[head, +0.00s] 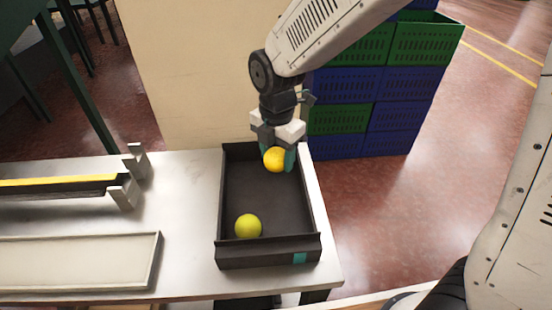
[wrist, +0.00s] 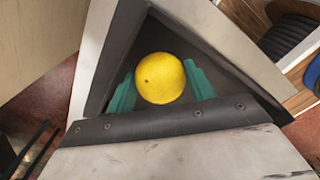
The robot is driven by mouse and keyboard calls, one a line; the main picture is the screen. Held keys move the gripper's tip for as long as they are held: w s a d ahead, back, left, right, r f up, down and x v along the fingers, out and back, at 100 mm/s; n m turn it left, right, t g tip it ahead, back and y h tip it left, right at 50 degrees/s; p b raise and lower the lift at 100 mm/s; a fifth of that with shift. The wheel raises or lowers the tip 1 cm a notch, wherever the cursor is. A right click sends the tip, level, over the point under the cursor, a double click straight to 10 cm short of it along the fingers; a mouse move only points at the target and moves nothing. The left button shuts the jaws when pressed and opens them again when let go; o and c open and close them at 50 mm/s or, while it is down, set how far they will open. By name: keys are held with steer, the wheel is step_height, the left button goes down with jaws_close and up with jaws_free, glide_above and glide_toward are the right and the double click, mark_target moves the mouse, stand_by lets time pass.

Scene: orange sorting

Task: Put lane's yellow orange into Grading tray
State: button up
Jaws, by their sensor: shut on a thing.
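A yellow orange (head: 274,159) is held between the teal fingers of my gripper (head: 277,161), over the far right part of a dark tray (head: 265,195). In the wrist view the yellow orange (wrist: 161,78) sits between the two teal fingers (wrist: 160,88), with the dark tray wall (wrist: 185,121) around it. I cannot tell whether the orange touches the tray floor. A greener yellow fruit (head: 248,226) lies in the tray's near left part. No label reading Grading tray is legible.
A lane with a yellow strip (head: 58,181) and metal end brackets is on the table's left. A shallow pale tray (head: 78,262) lies in front of it. Blue and green crates (head: 375,115) are stacked behind. Bare table (head: 185,215) shows left of the dark tray.

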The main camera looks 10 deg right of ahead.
mark_target(276, 150)
steer(key=shift+f, duration=0.7)
steer(key=shift+f, duration=0.1)
steer(key=o, duration=0.7)
step_height(276, 150, up, 12)
steer(key=shift+f, duration=0.2)
steer(key=shift+r, duration=0.35)
